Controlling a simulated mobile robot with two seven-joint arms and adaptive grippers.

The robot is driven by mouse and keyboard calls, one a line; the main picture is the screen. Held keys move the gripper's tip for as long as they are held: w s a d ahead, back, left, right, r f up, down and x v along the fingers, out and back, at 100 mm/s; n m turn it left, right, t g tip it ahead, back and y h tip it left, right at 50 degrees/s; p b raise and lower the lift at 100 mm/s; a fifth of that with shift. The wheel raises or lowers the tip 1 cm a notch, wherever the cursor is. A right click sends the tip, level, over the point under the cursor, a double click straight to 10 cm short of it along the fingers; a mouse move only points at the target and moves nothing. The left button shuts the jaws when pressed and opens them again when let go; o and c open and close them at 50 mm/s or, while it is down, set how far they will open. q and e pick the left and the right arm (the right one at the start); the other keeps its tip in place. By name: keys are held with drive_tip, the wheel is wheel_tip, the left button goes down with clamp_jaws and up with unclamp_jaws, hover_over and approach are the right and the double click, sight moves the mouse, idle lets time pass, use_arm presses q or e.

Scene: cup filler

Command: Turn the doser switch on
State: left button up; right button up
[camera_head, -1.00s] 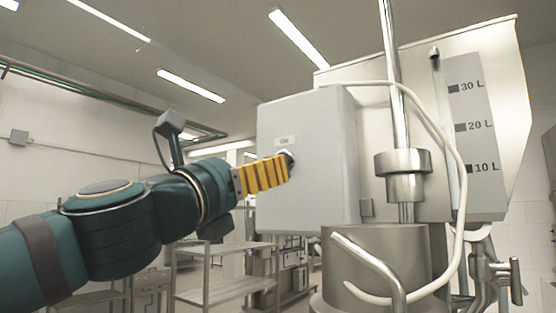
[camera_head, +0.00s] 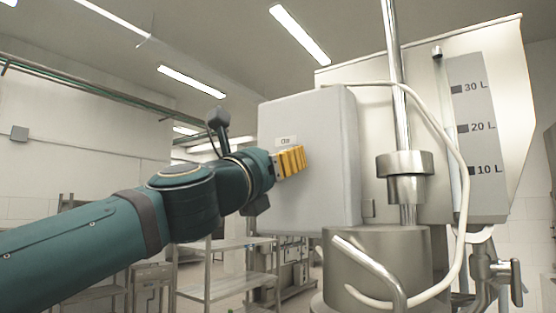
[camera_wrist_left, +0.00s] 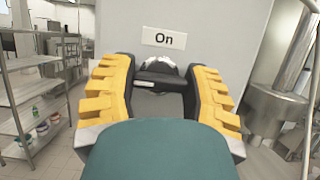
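The doser switch is a dark knob (camera_wrist_left: 162,78) on the front of the light grey box (camera_head: 308,175), below a white label reading "On" (camera_wrist_left: 164,39). Its dark bar lies across, roughly level, in the left wrist view. In the head view the knob is hidden behind my left gripper (camera_head: 298,160). The yellow fingers of my left gripper (camera_wrist_left: 162,85) are apart, one on each side of the knob, with their tips close to the box face. I cannot tell whether they press on the knob. My right gripper is not in view.
A steel machine (camera_head: 375,265) with an upright pole (camera_head: 396,70) and a white hose (camera_head: 463,200) stands right of the box. Behind it is a tank with a litre scale (camera_head: 470,140). Metal shelves (camera_head: 225,285) stand at the back left.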

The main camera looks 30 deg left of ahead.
use_arm(q)
drive_tip(key=c, duration=0.3)
drive_tip(key=shift+c, duration=0.2)
drive_tip(key=shift+m, duration=0.3)
drive_tip(key=m+g+h, duration=0.1)
drive_tip(key=m+h, duration=0.2)
drive_tip(key=m, duration=0.2)
drive_tip(key=m+h, duration=0.1)
drive_tip(key=m, duration=0.1)
drive_tip(key=m+g, duration=0.1)
drive_tip(key=m, duration=0.2)
drive_tip(key=shift+h+p, duration=0.35)
drive_tip(key=shift+h, duration=0.05)
drive_tip(key=m+g+p, duration=0.1)
drive_tip(key=m, duration=0.2)
drive_tip(key=m+g+h+p, duration=0.1)
drive_tip(key=m, duration=0.2)
drive_tip(key=shift+r+m+g, duration=0.1)
drive_tip(key=shift+m+g, duration=0.2)
drive_tip(key=shift+g, duration=0.1)
drive_tip(key=m+g+p, duration=0.1)
drive_tip(key=m+p, duration=0.1)
drive_tip(key=m, duration=0.2)
drive_tip(key=shift+m+g, duration=0.5)
drive_tip(key=shift+m, duration=0.1)
drive_tip(key=shift+p, duration=0.3)
